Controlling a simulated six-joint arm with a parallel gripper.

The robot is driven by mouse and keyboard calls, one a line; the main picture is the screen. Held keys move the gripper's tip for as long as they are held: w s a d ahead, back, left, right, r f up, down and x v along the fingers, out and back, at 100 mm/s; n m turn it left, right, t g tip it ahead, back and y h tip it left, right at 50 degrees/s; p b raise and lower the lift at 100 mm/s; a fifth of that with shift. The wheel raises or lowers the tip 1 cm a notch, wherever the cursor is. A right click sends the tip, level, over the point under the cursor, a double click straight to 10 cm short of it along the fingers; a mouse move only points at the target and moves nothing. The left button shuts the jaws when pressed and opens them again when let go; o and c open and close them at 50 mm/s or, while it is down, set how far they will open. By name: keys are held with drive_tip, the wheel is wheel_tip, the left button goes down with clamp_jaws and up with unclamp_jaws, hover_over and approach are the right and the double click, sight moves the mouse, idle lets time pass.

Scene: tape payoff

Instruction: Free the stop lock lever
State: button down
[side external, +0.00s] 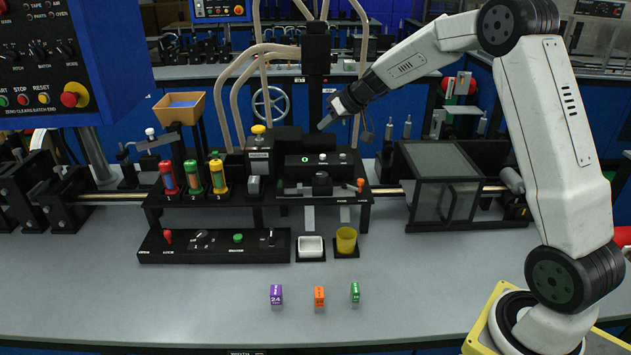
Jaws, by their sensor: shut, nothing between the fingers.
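My gripper (324,123) is shut and empty. It hangs in the air above the back right of the black tape station (290,195), apart from everything. A low black control panel (215,250) in front of the station carries a red-knobbed lever (168,237), a green button (238,238) and small dark levers. Its labels are too small to read surely. An orange-topped lever (360,184) stands at the station's right end. I cannot tell which of these is the stop lock lever or how it is set.
Red (168,178), green (192,177) and yellow (217,176) cylinders stand on the station's left. A white tray (310,247) and yellow cup (346,240) sit in front. A clear-walled box (440,190) stands right.

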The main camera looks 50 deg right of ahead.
drive_tip(key=s+d+r+n+g+y, duration=0.1)
drive_tip(key=s+d+g+y, duration=0.2)
drive_tip(key=s+d, duration=1.1)
drive_tip(key=f, duration=0.3)
drive_tip(key=s+f, duration=0.1)
drive_tip(key=shift+a+f, duration=0.25)
drive_tip(key=shift+a, duration=0.05)
drive_tip(key=shift+f, duration=0.1)
drive_tip(key=x, duration=1)
drive_tip(key=shift+s+a+f, duration=0.1)
drive_tip(key=shift+s+f, duration=0.05)
drive_tip(key=shift+f, duration=0.05)
drive_tip(key=shift+a, duration=1.8)
